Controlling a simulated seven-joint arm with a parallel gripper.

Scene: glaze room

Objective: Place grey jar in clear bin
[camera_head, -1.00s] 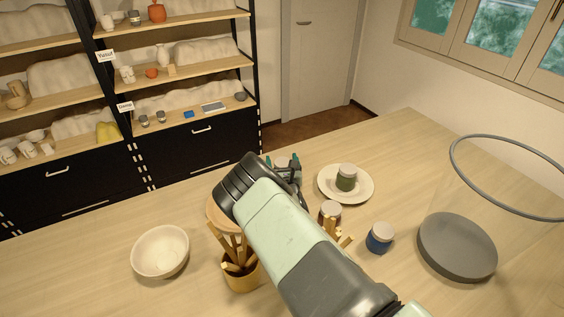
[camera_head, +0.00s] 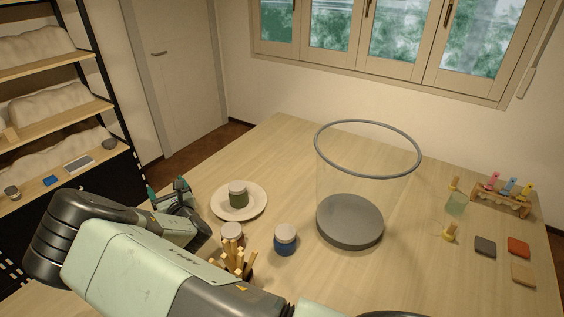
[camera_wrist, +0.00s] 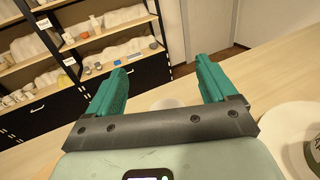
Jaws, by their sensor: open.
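The clear bin (camera_head: 350,222) stands on the table in the head view, with see-through walls, a grey rim and a grey base. Nothing shows inside it. My gripper (camera_head: 168,187) is low over the table, left of the plate. It is open in the wrist view (camera_wrist: 159,68), its teal fingers spread apart. A pale round top (camera_wrist: 167,103) shows low between the fingers, partly hidden by the gripper body. It may be the grey jar's lid; its body colour cannot be seen. No grey jar shows clearly in the head view.
A green jar (camera_head: 238,196) stands on a white plate (camera_head: 257,209) right of my gripper. A blue jar (camera_head: 285,241), a brownish jar (camera_head: 232,231) and a pot of wooden tools (camera_head: 236,258) stand nearby. A tool rack (camera_head: 503,203) and coloured tiles (camera_head: 517,247) lie far right.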

